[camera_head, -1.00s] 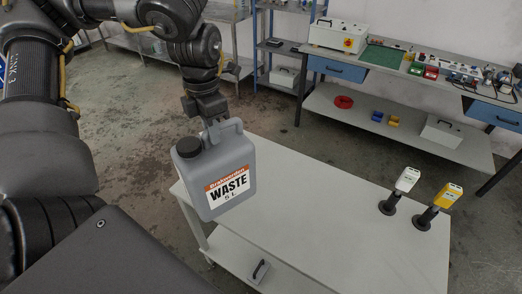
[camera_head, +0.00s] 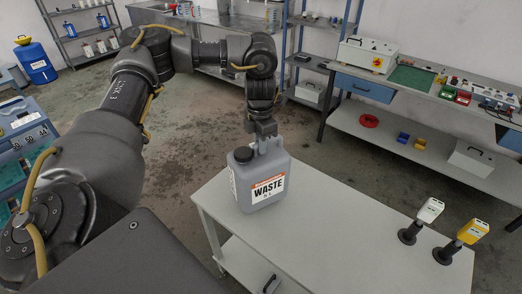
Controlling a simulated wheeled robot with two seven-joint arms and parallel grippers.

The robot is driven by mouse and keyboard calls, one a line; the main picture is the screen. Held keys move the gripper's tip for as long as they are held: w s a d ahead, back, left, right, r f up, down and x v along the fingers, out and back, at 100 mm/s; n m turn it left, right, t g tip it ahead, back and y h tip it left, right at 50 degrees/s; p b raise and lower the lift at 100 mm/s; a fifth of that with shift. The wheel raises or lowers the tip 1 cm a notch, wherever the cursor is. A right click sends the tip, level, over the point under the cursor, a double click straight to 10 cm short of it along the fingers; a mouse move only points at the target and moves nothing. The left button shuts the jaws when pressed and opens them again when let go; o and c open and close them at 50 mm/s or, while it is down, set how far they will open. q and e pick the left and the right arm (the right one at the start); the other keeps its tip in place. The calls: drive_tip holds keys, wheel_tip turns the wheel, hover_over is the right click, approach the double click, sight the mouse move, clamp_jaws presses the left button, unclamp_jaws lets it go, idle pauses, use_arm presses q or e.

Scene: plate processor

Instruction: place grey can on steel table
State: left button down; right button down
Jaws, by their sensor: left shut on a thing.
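The grey can (camera_head: 245,193) has a black cap and a white and orange "WASTE" label. It is upright in the middle of the head view, in front of the white cart's left end. My left gripper (camera_head: 265,138) is shut on the can's top handle; its fingertips are partly hidden there. I cannot tell whether the can's base touches the cart top. The steel table (camera_head: 232,20), with a sink, stands against the back wall at the top, partly hidden behind my left arm. My right gripper is not in view.
The white cart (camera_head: 340,220) carries a white-topped and a yellow-topped handheld device (camera_head: 462,240) at its right. A workbench (camera_head: 400,85) stands at the right, and a blue-posted shelf (camera_head: 320,45) at the back. A blue barrel (camera_head: 37,66) is at far left. Floor between cart and steel table is open.

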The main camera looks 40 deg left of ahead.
use_arm(q)
drive_tip(key=shift+w+f, duration=0.15)
drive_tip(key=shift+f, duration=0.05)
drive_tip(key=shift+f+p, duration=0.3)
drive_tip(key=shift+f, duration=0.65)
drive_tip(key=shift+w+a+f, duration=0.1)
drive_tip(key=shift+f, duration=0.55)
drive_tip(key=c, duration=1.4)
unclamp_jaws()
drive_tip(key=shift+f, duration=0.15)
